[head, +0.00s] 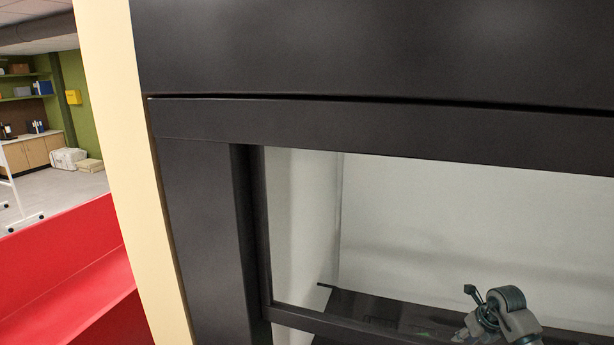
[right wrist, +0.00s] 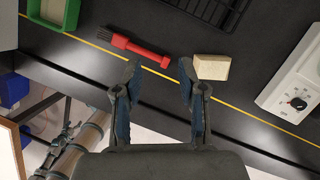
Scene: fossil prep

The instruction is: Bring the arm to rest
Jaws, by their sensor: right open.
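My right gripper (right wrist: 159,72) is open in the right wrist view, with nothing between its two fingers. It hangs over a black work surface (right wrist: 95,57). A brush with a red handle (right wrist: 140,50) lies just beyond the fingertips, its dark bristles to the left. A pale tan block (right wrist: 212,67) lies close beside the right fingertip; whether they touch I cannot tell. In the head view, a part of my right arm shows low at the right, behind the dark frame; its fingers cannot be made out there. My left gripper is in neither view.
A dark frame (head: 205,230) with a wide opening fills most of the head view. The right wrist view shows a white device with a knob (right wrist: 285,85), a black rack (right wrist: 222,8), a green-rimmed tray (right wrist: 72,14) and a blue bin (right wrist: 12,88). A yellow line crosses the surface.

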